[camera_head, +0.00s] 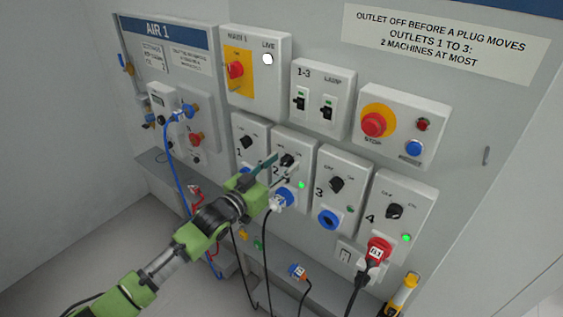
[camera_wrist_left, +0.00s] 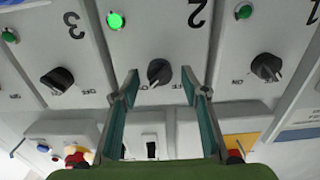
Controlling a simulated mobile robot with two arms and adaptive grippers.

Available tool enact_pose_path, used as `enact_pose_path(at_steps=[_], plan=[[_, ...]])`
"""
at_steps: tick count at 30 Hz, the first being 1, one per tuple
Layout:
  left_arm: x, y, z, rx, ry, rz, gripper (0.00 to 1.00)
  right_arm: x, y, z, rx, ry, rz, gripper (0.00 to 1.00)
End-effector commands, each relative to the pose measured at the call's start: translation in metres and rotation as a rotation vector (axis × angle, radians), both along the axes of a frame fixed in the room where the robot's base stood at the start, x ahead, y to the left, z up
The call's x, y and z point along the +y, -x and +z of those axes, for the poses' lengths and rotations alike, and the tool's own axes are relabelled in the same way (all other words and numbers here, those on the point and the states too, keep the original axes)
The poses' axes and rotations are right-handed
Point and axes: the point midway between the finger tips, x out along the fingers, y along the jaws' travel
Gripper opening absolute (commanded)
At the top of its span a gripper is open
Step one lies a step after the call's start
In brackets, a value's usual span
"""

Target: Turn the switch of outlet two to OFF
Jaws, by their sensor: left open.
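Outlet two's panel (camera_head: 292,151) carries a black rotary switch (camera_head: 288,160), a lit green lamp (camera_head: 301,185) and a blue socket with a plug in it. The switch also shows in the left wrist view (camera_wrist_left: 158,71), upside down, its pointer appearing to face the ON label; the green lamp (camera_wrist_left: 115,20) is lit there too. My left gripper (camera_head: 276,169) is open in front of the panel. In the left wrist view its two teal fingers (camera_wrist_left: 160,76) stand either side of the switch, with gaps; contact is not visible. My right gripper is not in view.
Outlet one's switch (camera_head: 246,143) and outlet three's switch (camera_head: 336,185) flank it closely. Outlet four (camera_head: 394,211) has a red plug and lit lamp. Above are the lamp switch box (camera_head: 321,97) and red stop button (camera_head: 373,124). Cables hang below.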

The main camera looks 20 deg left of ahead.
Motion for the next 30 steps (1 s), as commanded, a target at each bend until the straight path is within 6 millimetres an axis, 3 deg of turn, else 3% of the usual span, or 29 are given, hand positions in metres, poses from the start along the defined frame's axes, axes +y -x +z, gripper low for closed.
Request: enact_pose_path(at_steps=[10,15,30], plan=[[-0.0016,-0.0035,-0.0001,0.000,0.000,-0.001,0.41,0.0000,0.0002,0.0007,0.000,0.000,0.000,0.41],[-0.0014,-0.0033,-0.0001,0.000,0.000,0.000,0.03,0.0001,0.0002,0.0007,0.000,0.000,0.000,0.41],[-0.0011,-0.0035,0.0003,0.035,0.096,0.000,0.03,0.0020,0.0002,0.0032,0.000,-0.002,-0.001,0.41]])
